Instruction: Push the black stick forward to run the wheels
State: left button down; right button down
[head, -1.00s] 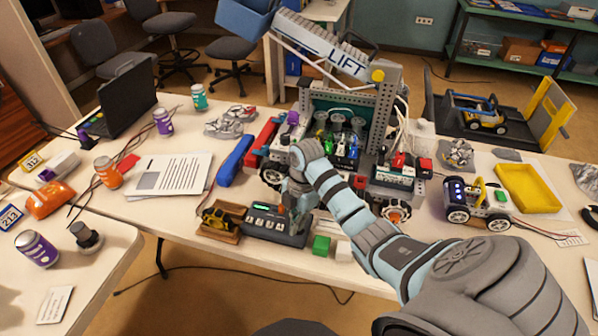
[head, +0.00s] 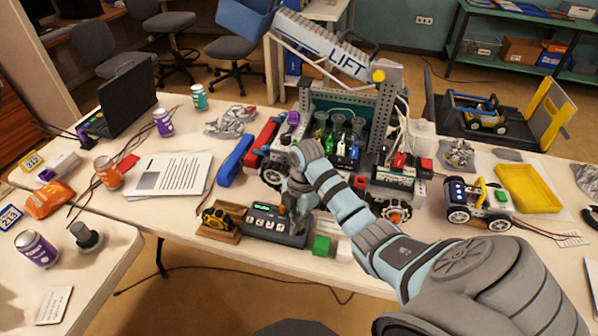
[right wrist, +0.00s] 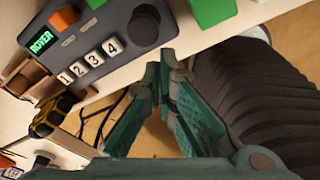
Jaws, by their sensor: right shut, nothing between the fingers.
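The dark control box (head: 259,231) lies near the front edge of the table, with a small green display, an orange switch and numbered white buttons. In the right wrist view the box (right wrist: 101,27) shows its display reading ROVER. The black stick (right wrist: 144,25) stands at the box's right end in that view, seen from above as a dark rounded knob. In the head view my right gripper hides it. My right gripper (head: 299,200) points down at the box's right end. In the wrist view its teal fingers (right wrist: 163,68) are shut and empty, apart from the stick in the picture.
A green block (head: 321,245) and a white block (head: 343,250) sit right of the box. A yellow toy in a brown tray (head: 222,232) is at its left. The wheeled rover with the LIFT arm (head: 330,60) stands behind. The front edge is close.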

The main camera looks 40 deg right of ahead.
jog(key=shift+f+b, duration=0.9)
jog(key=shift+f, duration=1.1)
jog(key=shift+w+d+b, duration=0.45)
jog(key=shift+d+b, duration=0.05)
jog(key=shift+d, duration=0.2)
dwell(1.3)
jog(key=shift+s+a+r+p, duration=0.2)
jog(key=shift+s+a+p, duration=0.3)
jog(key=shift+p, duration=0.6)
jog(key=shift+s+a+f+p, duration=0.1)
jog(key=shift+s+a+p, duration=0.15)
jog(key=shift+a+p, duration=0.3)
jog(key=shift+s+a+p, duration=0.25)
jog(key=shift+a+p, duration=0.2)
jog(key=shift+p, duration=0.15)
notch_tip(320, 180, up, 7)
jog(key=p, duration=0.8)
jog(key=shift+f, duration=0.15)
